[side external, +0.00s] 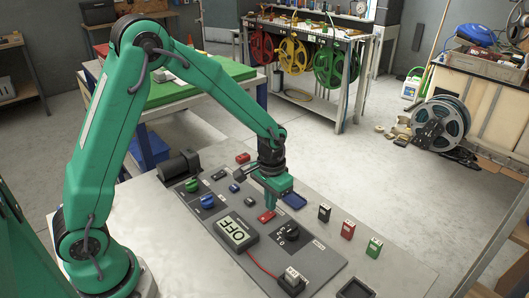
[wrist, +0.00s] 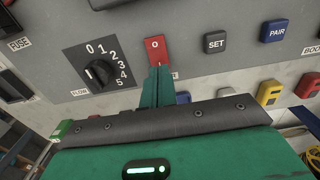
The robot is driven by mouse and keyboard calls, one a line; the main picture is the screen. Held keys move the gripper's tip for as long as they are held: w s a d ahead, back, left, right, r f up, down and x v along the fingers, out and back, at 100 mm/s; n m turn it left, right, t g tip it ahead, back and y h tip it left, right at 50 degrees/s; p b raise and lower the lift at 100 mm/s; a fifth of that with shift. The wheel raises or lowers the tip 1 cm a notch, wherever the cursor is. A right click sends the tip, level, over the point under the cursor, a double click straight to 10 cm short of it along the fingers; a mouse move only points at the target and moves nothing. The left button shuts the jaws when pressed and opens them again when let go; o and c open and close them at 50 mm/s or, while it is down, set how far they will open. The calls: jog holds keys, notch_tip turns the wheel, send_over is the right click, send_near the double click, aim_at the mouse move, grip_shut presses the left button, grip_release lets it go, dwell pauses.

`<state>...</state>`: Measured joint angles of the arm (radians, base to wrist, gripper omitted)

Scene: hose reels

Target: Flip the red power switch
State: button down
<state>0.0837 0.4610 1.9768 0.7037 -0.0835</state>
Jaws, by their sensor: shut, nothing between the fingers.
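The red power switch (side external: 266,216) is a small rocker set in the grey panel, just left of the black rotary dial. In the wrist view the red switch (wrist: 155,47) shows a white 0 at its upper end and another white mark near its lower end. My green gripper (side external: 270,206) points down at the panel with its fingers together and empty. In the wrist view the shut fingertips (wrist: 159,70) lie at the switch's lower end and hide part of it. I cannot tell whether they touch it.
A display (side external: 237,232) on the panel reads OFF. The numbered dial (wrist: 97,73) is left of the switch; a SET button (wrist: 215,43) and a blue PAIR button (wrist: 273,31) are right.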

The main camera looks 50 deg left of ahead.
aim_at(270, 213)
jog(key=shift+f, duration=0.9)
dwell(1.3)
jog(key=shift+r, duration=3.55)
jog(key=shift+r, duration=0.1)
jog(key=s+a+r+t, duration=0.1)
jog(key=s+r+t, duration=0.1)
jog(key=s+r, duration=0.5)
jog(key=s+a+r+t, duration=0.2)
jog(key=s+r, duration=0.6)
jog(key=s, duration=0.4)
jog(key=shift+s+a+r+t, duration=0.2)
jog(key=shift+a+t, duration=0.05)
jog(key=shift+t, duration=0.55)
